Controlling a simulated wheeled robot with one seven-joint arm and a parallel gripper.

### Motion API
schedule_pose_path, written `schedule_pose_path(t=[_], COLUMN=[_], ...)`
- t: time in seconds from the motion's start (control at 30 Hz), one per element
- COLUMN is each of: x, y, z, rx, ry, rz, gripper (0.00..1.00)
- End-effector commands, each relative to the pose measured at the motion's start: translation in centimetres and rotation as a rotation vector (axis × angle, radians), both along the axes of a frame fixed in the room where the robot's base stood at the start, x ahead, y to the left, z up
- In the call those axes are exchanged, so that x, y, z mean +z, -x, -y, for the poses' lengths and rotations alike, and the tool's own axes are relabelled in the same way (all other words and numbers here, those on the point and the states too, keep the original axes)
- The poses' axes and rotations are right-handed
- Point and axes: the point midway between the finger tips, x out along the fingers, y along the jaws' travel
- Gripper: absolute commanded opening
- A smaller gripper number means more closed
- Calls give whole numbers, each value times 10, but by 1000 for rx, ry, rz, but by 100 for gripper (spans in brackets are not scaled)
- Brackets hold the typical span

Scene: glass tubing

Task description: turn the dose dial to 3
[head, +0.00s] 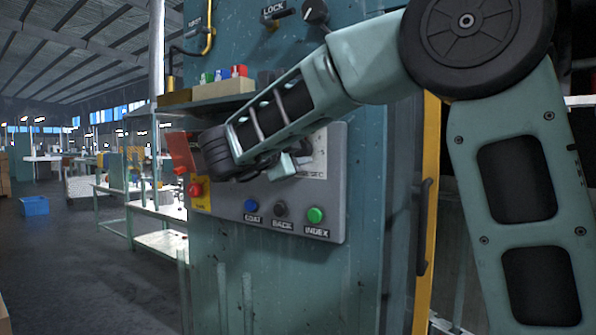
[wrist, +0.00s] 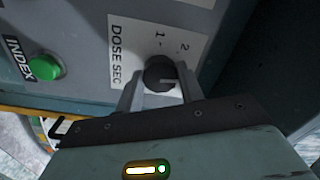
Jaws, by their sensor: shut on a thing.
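The dose dial is a dark round knob (wrist: 158,71) on a white plate (wrist: 117,74) marked DOSE SEC. In the wrist view, the numerals 1 and 2 show beyond the knob; the rest of the scale is hidden or out of view. A short pale line shows on the knob, but I cannot tell which number it points to. My gripper (wrist: 163,86) is shut on the knob, one finger on each side. In the head view, my gripper (head: 287,168) is at the plate's left part, and my arm hides the knob.
The grey control panel (head: 334,218) carries blue (head: 251,206), dark (head: 281,209) and green (head: 315,215) buttons below my gripper. A red button (head: 195,189) is at its left. A shelf (head: 207,105) with small coloured items is above my forearm. A LOCK switch and another knob (head: 315,11) are higher up.

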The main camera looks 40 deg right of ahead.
Motion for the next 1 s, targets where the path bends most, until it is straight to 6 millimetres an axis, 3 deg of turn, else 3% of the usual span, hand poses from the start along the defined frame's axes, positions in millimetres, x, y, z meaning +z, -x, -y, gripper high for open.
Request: schedule_pose_path(t=[0.3, 0.8, 0.83, 0.9, 1.0], x=[-3, -1, -1, -1, -1], y=[0, 0, 0, 0, 0], z=[0, -1, -1, -1, 0], rx=[0, -1, -1, -1, -1], ry=[-40, -47, -47, -47, -47], rz=[103, 121, 121, 121, 121], gripper=[15, 15, 40, 59, 59])
